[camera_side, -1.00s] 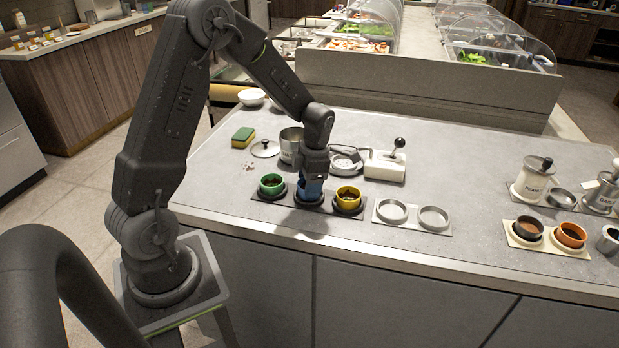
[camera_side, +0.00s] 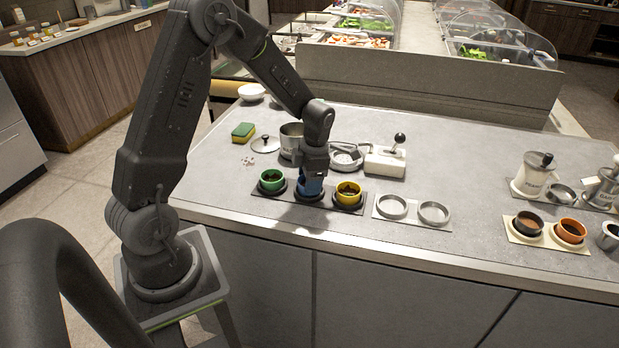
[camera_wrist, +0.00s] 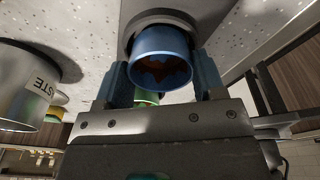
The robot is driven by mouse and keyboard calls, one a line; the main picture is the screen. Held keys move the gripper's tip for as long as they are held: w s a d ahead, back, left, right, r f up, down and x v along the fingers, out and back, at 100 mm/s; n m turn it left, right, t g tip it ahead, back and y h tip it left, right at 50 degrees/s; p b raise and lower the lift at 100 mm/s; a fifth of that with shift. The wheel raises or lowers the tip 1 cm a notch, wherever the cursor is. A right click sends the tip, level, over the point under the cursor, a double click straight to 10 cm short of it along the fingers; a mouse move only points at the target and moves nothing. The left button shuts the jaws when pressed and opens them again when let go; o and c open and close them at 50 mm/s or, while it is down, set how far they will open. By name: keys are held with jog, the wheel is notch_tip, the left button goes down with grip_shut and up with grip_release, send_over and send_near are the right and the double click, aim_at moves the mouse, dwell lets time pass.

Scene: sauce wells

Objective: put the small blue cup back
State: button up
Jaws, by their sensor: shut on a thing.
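The small blue cup (camera_side: 310,185) is at the middle place of a dark rack (camera_side: 328,206) in the side view, between the green and yellow cups. In the wrist view the blue cup (camera_wrist: 160,48) shows its rim and reddish-brown contents. A dark ring (camera_wrist: 158,17) shows at its far end. My gripper (camera_side: 312,172) is over the middle place, pointing down, with its blue-tinted fingers shut on the cup. In the wrist view my gripper (camera_wrist: 163,80) has one finger on each side of the cup. My gripper hides most of the cup in the side view.
A green cup (camera_side: 271,178) and a yellow cup (camera_side: 348,191) stand close on either side. Behind are a metal pot (camera_side: 291,135), a strainer (camera_side: 346,155) and a lever box (camera_side: 386,160). A rack with two empty rings (camera_side: 393,207) lies to the right.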

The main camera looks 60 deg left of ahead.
jog(key=shift+f, duration=0.25)
jog(key=o, duration=1)
notch_tip(320, 180, up, 8)
dwell(0.5)
